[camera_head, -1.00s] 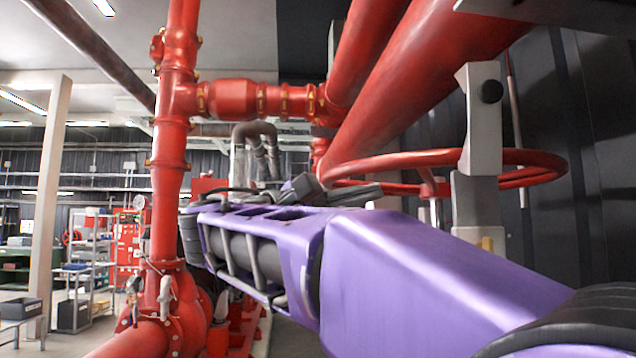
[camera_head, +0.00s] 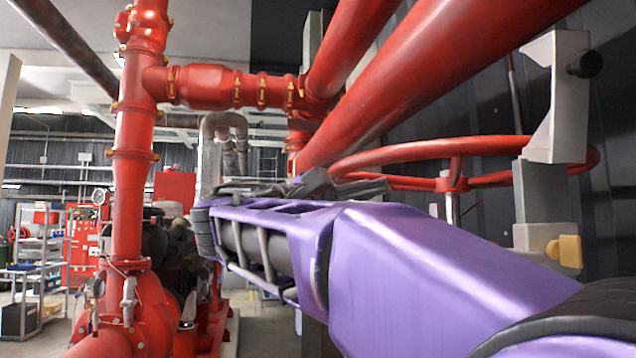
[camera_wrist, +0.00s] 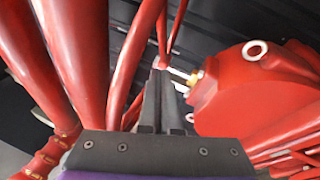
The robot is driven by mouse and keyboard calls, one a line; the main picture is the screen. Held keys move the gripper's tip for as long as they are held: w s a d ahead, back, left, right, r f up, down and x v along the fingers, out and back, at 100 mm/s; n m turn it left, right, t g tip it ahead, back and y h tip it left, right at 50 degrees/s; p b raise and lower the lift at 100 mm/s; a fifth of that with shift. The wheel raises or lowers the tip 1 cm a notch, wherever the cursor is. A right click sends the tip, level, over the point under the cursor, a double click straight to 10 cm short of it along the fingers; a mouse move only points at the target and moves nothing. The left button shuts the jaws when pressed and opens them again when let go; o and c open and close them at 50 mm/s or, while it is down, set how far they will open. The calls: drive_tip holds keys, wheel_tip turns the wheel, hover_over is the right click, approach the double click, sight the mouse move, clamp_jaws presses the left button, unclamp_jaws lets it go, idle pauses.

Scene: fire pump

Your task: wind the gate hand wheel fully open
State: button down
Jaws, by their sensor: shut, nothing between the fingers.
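The gate hand wheel (camera_head: 430,149) is a large red ring, seen nearly edge-on at the right in the head view. Its red hub (camera_head: 452,184) sits on a pale stem, and a grey bracket hides part of the rim. In the wrist view the curved rim (camera_wrist: 134,55) and the hub (camera_wrist: 160,62) show just beyond my fingers. My gripper (camera_wrist: 160,82) is shut and empty, its dark fingers pointing at the hub and spokes. In the head view my gripper (camera_head: 362,188) is partly hidden beside the near-left rim. I cannot tell whether it touches the wheel.
Thick red pipes (camera_head: 430,85) slope above the wheel. A red vertical pipe (camera_head: 133,150) stands at the left. The grey bracket (camera_head: 556,110) stands in front of the wheel at right. A red round housing (camera_wrist: 255,95) is close right of my fingers in the wrist view.

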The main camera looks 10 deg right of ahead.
drive_tip(key=w+d+r, duration=0.1)
drive_tip(key=d+r, duration=0.2)
drive_tip(key=d, duration=0.8)
drive_tip(key=shift+w+d+r, duration=0.15)
drive_tip(key=shift+d+r, duration=0.1)
drive_tip(key=shift+r, duration=0.05)
drive_tip(key=shift+w+d, duration=0.1)
